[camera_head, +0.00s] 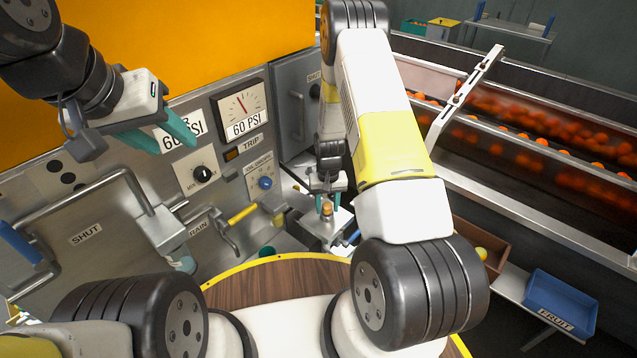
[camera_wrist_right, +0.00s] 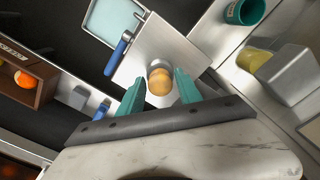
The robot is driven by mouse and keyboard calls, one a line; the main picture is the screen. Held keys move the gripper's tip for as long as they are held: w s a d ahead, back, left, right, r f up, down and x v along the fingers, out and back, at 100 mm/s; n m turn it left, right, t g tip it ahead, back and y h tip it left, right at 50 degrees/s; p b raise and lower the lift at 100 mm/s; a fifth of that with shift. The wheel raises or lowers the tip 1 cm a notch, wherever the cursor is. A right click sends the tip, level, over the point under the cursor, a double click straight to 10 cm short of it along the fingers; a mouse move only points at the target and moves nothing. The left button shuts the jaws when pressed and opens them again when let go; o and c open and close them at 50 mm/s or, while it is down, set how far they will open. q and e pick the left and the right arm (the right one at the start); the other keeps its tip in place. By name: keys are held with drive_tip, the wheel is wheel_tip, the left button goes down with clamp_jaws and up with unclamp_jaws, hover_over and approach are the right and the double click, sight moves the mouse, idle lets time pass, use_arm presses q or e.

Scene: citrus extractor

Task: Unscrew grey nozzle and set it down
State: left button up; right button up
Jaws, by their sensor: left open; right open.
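My right gripper (camera_head: 329,200) is open above a small metal block (camera_head: 318,230). In the right wrist view its two teal fingers (camera_wrist_right: 159,88) stand on either side of a round brass-coloured fitting (camera_wrist_right: 160,82) with a greyish upper part; it also shows in the head view (camera_head: 326,209). I see gaps beside the fitting, so the fingers are not closed on it. I cannot tell whether this fitting includes the grey nozzle. My left gripper (camera_head: 168,136) is open and empty, in front of the panel at upper left, away from the fitting.
A blue-handled tool (camera_wrist_right: 118,54) lies beside the metal plate (camera_wrist_right: 182,50). A teal cup (camera_wrist_right: 244,10) is near it. The control panel has a gauge (camera_head: 242,112) and a yellow lever (camera_head: 242,215). A blue fruit tray (camera_head: 560,302) and brown box (camera_head: 488,250) are at right.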

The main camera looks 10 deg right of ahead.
drive_tip(key=m, duration=1)
drive_tip(key=c, duration=0.7)
drive_tip(key=n, duration=0.5)
drive_tip(key=shift+n, duration=0.3)
drive_tip(key=shift+c, duration=0.2)
drive_tip(key=n, duration=0.6)
drive_tip(key=shift+n, duration=0.3)
drive_tip(key=o, duration=0.7)
drive_tip(key=shift+o, duration=0.2)
